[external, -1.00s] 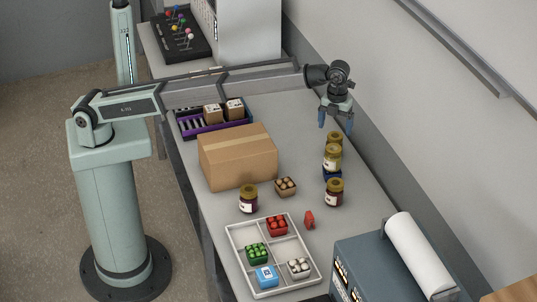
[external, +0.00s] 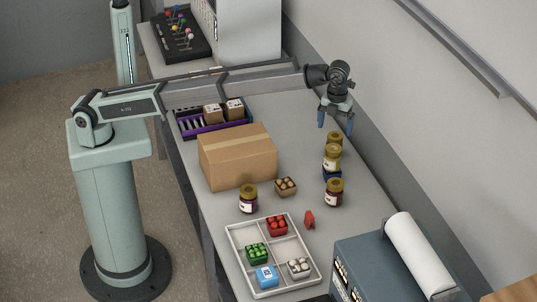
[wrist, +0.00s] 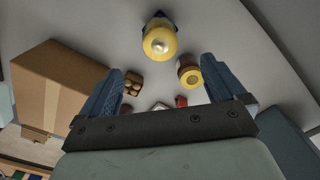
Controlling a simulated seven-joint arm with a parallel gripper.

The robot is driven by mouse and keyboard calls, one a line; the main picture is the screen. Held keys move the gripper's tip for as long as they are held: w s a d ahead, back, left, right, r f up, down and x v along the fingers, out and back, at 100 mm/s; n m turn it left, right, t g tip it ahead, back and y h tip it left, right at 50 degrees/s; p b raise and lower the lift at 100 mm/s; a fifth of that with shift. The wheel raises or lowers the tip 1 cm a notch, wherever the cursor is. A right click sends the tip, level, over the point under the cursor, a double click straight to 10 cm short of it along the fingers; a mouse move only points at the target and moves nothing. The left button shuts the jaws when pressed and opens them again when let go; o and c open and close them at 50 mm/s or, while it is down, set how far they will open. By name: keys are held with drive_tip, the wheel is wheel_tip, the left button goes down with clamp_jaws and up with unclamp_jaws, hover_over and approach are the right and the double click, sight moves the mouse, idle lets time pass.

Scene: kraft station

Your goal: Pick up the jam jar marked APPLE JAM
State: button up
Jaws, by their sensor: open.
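Several jam jars with gold lids and dark contents stand on the table; their labels are too small to read. A front jar (external: 334,193) and a left jar (external: 248,199) stand apart from these. My gripper (external: 335,124) is open and empty, above the table near the back jar. In the wrist view two gold-lidded jars show beyond the blue fingers (wrist: 163,64), one at the top middle (wrist: 159,40) and one nearer the right finger (wrist: 188,74).
A cardboard box (external: 237,158) stands left of the jars, with a small carton of brown items (external: 285,187) beside it. A red object (external: 309,220) lies by a white divided tray (external: 234,244) holding small cartons. A machine with a white roll (external: 418,255) stands front right.

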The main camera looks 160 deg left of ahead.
drive_tip(key=s+a+f, duration=0.2)
drive_tip(key=s+a, duration=0.1)
drive_tip(key=s, duration=0.2)
drive_tip(key=n, duration=0.1)
hover_over(334, 135)
wheel_tip(334, 135, down, 4)
drive_tip(key=shift+w+d+r, duration=0.1)
drive_tip(key=shift+d+r, duration=0.05)
drive_tip(key=shift+r, duration=0.1)
drive_tip(key=shift+d+f, duration=0.1)
drive_tip(key=shift+f, duration=0.25)
drive_tip(key=shift+a+m, duration=0.2)
drive_tip(key=shift+m, duration=0.6)
drive_tip(key=shift+f+m, duration=0.15)
drive_tip(key=shift+m, duration=0.15)
wheel_tip(334, 135, down, 8)
drive_tip(key=shift+r, duration=0.1)
drive_tip(key=shift+w+a+f, duration=0.1)
drive_tip(key=shift+f, duration=1.3)
drive_tip(key=shift+a+f, duration=0.1)
drive_tip(key=shift+f, duration=1.3)
drive_tip(key=c, duration=1.3)
drive_tip(key=shift+c, duration=0.5)
